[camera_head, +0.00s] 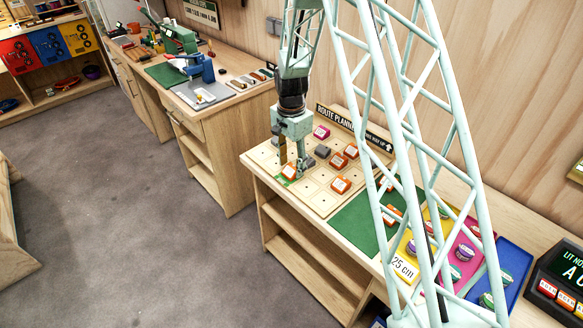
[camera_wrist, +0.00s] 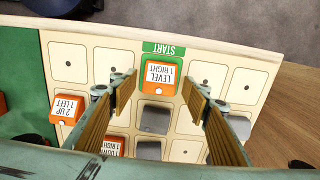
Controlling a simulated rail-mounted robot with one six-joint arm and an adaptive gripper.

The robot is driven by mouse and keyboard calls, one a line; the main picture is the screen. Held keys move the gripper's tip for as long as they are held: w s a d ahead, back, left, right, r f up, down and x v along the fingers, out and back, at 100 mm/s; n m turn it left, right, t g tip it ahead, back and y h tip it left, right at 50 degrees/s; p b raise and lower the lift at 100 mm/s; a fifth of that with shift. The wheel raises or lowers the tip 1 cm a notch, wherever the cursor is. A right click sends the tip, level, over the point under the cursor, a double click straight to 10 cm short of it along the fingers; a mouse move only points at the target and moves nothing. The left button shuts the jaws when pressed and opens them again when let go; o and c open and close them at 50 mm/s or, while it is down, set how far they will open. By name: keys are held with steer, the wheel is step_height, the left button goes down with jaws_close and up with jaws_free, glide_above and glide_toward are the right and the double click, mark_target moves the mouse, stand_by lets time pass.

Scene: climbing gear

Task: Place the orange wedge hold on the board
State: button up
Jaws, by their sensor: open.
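The board (camera_head: 322,204) is a pale wooden grid of square cells. An orange wedge hold (camera_head: 290,171) sits in the cell beside the green START label; in the wrist view this hold (camera_wrist: 161,76) reads "LEVEL 1 RIGHT". My gripper (camera_head: 292,166) is over that corner of the board, pointing down. In the wrist view its fingers (camera_wrist: 159,84) are open on either side of the hold, with gaps. Other orange holds sit on the board, one reading "2 UP 1 LEFT" (camera_wrist: 67,107). An orange piece (camera_head: 391,214) on the green mat (camera_head: 362,226) is partly hidden by my arm.
Grey holds (camera_wrist: 155,117) sit near my fingers, and a pink hold (camera_head: 321,132) is farther back. The ROUTE PLANNER sign (camera_head: 348,122) stands along the back edge. Coloured trays (camera_head: 519,257) with small holds lie to the right. Several board cells are empty.

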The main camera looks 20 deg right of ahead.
step_height(320, 180, up, 11)
steer(key=shift+f, duration=0.2)
stand_by(0.5)
steer(key=shift+r, duration=0.15)
stand_by(0.6)
step_height(320, 180, up, 18)
steer(key=n+t, duration=0.1)
steer(key=n, duration=0.2)
glide_above(291, 168)
steer(key=s, duration=1.1)
steer(key=s+r+n+t, duration=0.1)
steer(key=s+r+n, duration=0.2)
steer(key=s+r, duration=0.8)
steer(key=s+r+n+t, duration=0.1)
steer(key=s+r+n, duration=0.1)
steer(key=s, duration=1.2)
steer(key=s+r+n, duration=0.2)
steer(key=s+n, duration=0.2)
steer(key=s, duration=0.9)
steer(key=shift+s+t, duration=0.35)
steer(key=shift+t, duration=0.05)
